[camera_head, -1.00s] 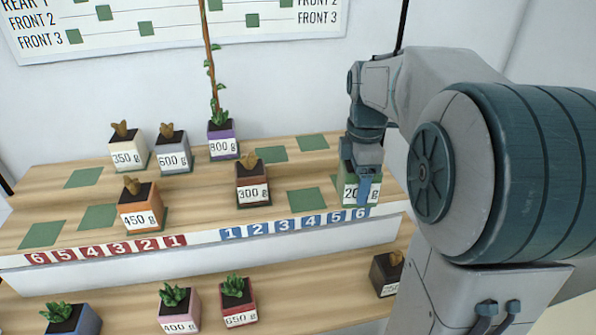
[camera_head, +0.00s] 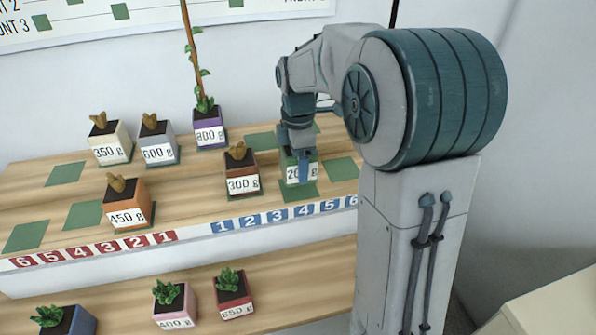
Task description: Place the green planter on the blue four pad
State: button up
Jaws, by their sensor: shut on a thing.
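The green planter (camera_head: 287,166) is in my gripper (camera_head: 303,165), which is shut on it from above. Its white label reads "20" and the rest is hidden by a finger. The planter is upright over the blue four pad (camera_head: 291,196), a dark green square behind the blue 4 on the shelf edge. The pad shows in front of and beside the planter's base. I cannot tell whether the base touches the pad or hovers just above it.
The brown 300 g planter (camera_head: 242,174) stands close on the left. A bare green pad (camera_head: 340,168) lies on the right, another (camera_head: 260,141) behind. The purple 800 g planter (camera_head: 209,130) with a tall plant stands at the back. Several planters stand on the lower shelf (camera_head: 290,275).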

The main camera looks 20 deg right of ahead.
jog(key=shift+f, duration=1.95)
jog(key=shift+f, duration=0.15)
jog(key=o, duration=1.1)
